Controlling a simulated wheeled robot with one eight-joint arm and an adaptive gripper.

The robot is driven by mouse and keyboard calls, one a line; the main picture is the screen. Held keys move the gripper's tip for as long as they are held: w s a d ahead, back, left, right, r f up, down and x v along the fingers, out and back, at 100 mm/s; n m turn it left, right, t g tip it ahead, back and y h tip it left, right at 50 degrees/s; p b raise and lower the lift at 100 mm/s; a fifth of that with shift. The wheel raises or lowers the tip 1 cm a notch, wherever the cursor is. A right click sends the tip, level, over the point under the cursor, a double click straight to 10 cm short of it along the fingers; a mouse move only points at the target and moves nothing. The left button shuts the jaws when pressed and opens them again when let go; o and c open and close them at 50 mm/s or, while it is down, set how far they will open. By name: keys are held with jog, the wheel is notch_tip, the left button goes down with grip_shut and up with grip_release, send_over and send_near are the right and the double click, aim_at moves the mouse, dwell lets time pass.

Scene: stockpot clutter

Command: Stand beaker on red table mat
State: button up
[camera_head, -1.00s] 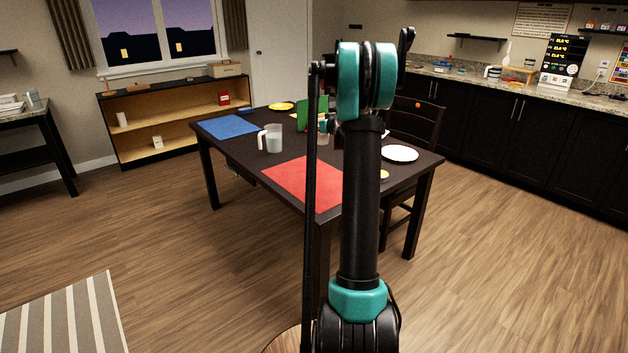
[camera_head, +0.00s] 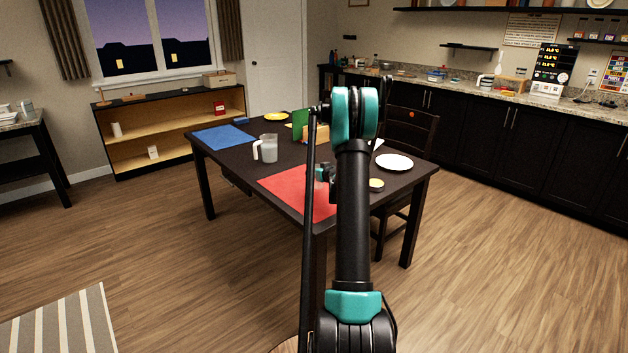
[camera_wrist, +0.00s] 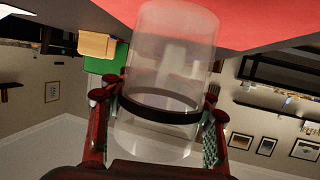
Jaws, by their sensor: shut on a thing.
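A clear, translucent beaker (camera_wrist: 172,55) is between the fingers of my gripper (camera_wrist: 160,105) in the wrist view, with a dark band around it. My gripper is shut on it. The red table mat (camera_wrist: 240,22) lies behind one end of the beaker in that view. In the head view the red mat (camera_head: 285,188) lies at the table's near edge, partly covered by my arm. My gripper (camera_head: 323,173) shows there beside my arm, at the mat's far right part. The beaker is hidden by my arm in the head view. I cannot tell whether it touches the mat.
A pale jug (camera_head: 268,149) with a handle stands just behind the mat. A blue mat (camera_head: 220,136), yellow plate (camera_head: 276,116), green object (camera_head: 299,122), tan block (camera_head: 318,133), white plate (camera_head: 394,162) and small yellow-topped item (camera_head: 376,184) are on the table. A chair (camera_head: 412,135) stands at the right.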

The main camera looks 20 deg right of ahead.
aim_at(314, 179)
jog(key=shift+f, duration=1.65)
jog(key=shift+f, duration=0.1)
jog(key=o, duration=1.3)
